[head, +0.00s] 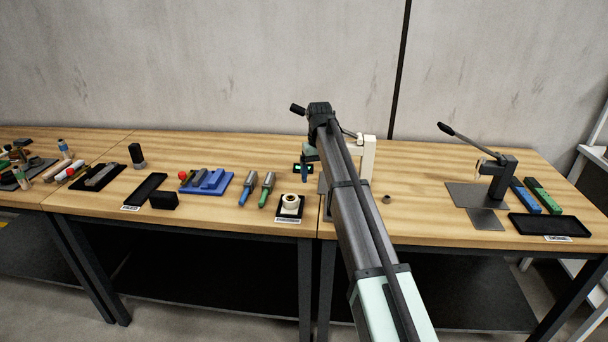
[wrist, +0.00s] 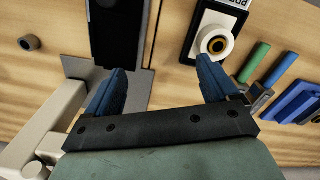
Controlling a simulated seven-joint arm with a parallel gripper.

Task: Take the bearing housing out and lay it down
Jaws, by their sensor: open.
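A cream round part with a dark-centred ring, which looks like the bearing housing (head: 291,202), sits on a small black labelled tray (head: 281,216) near the bench's front edge. In the wrist view the housing (wrist: 204,42) shows from above with a brass-coloured ring in it, beyond the right fingertip. My gripper (wrist: 163,76) is open, its blue fingers wide apart with nothing between them. In the head view the gripper (head: 307,150) is above the bench, behind the tray. The cream-framed press (head: 368,157) is partly hidden by my arm.
A small grey ring (head: 387,199) lies right of my arm. Blue and green-handled tools (head: 267,190) and a blue block fixture (head: 208,182) are to the left. A second lever press (head: 500,178) and a black tray (head: 549,225) stand at right.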

